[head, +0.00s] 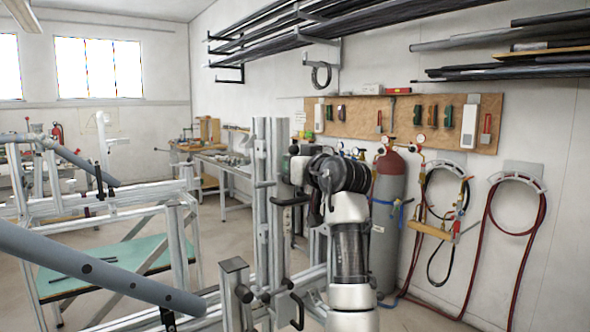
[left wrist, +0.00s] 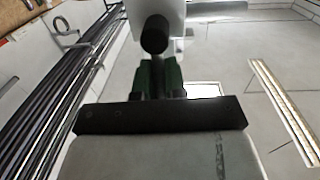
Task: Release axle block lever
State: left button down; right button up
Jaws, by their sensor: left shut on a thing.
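The frame jig's aluminium posts (head: 262,190) stand upright in the middle of the head view. A black lever (head: 290,201) sticks out from the post side, and another black lever (head: 298,312) hangs lower near a block. My arm rises from the bottom, and its gripper (head: 294,163) is beside the upper post, partly hidden by my wrist. In the left wrist view the green fingers of my left gripper (left wrist: 160,76) are closed on a dark, narrow part. A round black end (left wrist: 154,34) shows just beyond the fingertips. Which lever is held is hard to tell. My right gripper is not in view.
A long grey tube (head: 90,265) crosses the lower left. A grey gas cylinder (head: 387,220) and hoses (head: 515,240) stand at the right wall. Bare floor shows between.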

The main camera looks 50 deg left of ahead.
pick_arm(q)
jog(key=shift+r, duration=0.15)
dwell(0.3)
jog(key=c, duration=1.2)
grip_release()
jog(key=shift+d+f, duration=0.25)
jog(key=shift+d, duration=0.05)
jog(key=d+b, duration=0.1)
jog(key=d, duration=0.2)
jog(key=s+d+b, duration=0.1)
jog(key=d, duration=0.2)
jog(key=d+b, duration=0.1)
jog(key=d, duration=0.3)
jog(key=shift+s+r, duration=0.1)
jog(key=shift+s, duration=0.2)
